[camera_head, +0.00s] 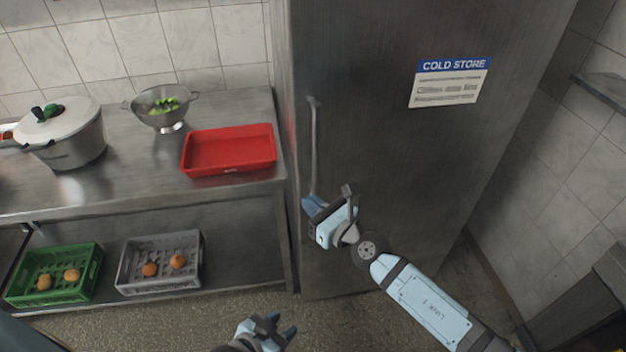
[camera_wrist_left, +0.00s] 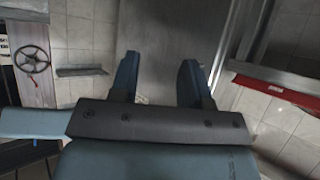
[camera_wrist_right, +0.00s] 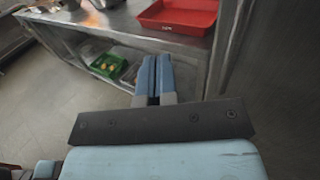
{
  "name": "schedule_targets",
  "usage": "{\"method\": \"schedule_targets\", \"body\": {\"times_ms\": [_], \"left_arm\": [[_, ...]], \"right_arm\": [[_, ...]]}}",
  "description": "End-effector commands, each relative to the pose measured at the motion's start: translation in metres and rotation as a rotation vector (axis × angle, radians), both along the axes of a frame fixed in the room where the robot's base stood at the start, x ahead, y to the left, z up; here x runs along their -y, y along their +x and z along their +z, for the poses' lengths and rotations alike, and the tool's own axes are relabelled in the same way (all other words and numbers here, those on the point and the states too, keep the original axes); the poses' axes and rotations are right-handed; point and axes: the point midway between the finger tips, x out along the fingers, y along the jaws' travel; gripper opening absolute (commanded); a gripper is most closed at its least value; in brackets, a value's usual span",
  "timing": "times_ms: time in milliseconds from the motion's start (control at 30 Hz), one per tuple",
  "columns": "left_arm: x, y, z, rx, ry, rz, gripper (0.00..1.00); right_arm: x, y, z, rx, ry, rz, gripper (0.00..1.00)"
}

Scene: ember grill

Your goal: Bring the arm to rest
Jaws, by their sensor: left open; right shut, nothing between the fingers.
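My right gripper (camera_head: 309,204) is in front of the grey cold store door (camera_head: 400,150), by the lower end of its long vertical handle (camera_head: 314,145). Its fingers are shut together with nothing between them, as the right wrist view (camera_wrist_right: 157,72) also shows. I cannot tell whether it touches the handle. My left gripper (camera_head: 275,328) is low at the bottom of the head view, above the floor and away from the counter. Its two fingers stand apart and empty in the left wrist view (camera_wrist_left: 158,75). The door looks shut.
A steel counter (camera_head: 110,190) at left holds a lidded pot (camera_head: 65,140), a colander (camera_head: 165,118) with green food and a red tray (camera_head: 228,150). A green crate (camera_head: 50,290) and a grey crate (camera_head: 155,280) sit on its lower shelf. Open floor (camera_head: 340,325) lies in front.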

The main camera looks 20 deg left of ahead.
Motion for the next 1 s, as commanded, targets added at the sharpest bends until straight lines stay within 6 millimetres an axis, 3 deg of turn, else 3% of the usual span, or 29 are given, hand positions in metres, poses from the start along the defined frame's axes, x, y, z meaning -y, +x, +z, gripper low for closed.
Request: {"method": "schedule_targets", "body": {"times_ms": [300, 367, 467, 567, 600, 767, 900, 1000], "left_arm": [[-0.003, -0.006, -0.007, -0.02, 0.008, 0.004, 0.43], [-0.003, -0.006, -0.008, -0.022, 0.007, 0.005, 0.43], [-0.003, -0.006, -0.008, -0.021, 0.007, 0.004, 0.43], [-0.003, -0.006, -0.007, -0.019, 0.006, 0.004, 0.43], [-0.002, -0.006, -0.006, -0.019, 0.006, 0.004, 0.43], [-0.001, -0.005, -0.004, -0.016, 0.003, 0.003, 0.43], [-0.001, -0.005, -0.003, -0.014, 0.002, 0.002, 0.43], [0.0, -0.005, -0.003, -0.014, 0.001, 0.001, 0.43]], "right_arm": [[0.005, -0.007, 0.003, -0.03, 0.035, -0.018, 0.0], [0.01, -0.008, 0.012, -0.09, 0.108, -0.054, 0.0], [0.034, -0.006, 0.033, -0.284, 0.333, -0.176, 0.0], [0.085, 0.002, 0.05, -0.564, 0.648, -0.362, 0.0], [0.111, 0.005, 0.051, -0.68, 0.78, -0.444, 0.0], [0.226, -0.003, 0.027, -1.11, 1.279, -0.784, 0.0], [0.317, -0.043, -0.014, -1.416, 1.662, -1.082, 0.0], [0.367, -0.085, -0.038, -1.578, 1.89, -1.282, 0.0]]}}
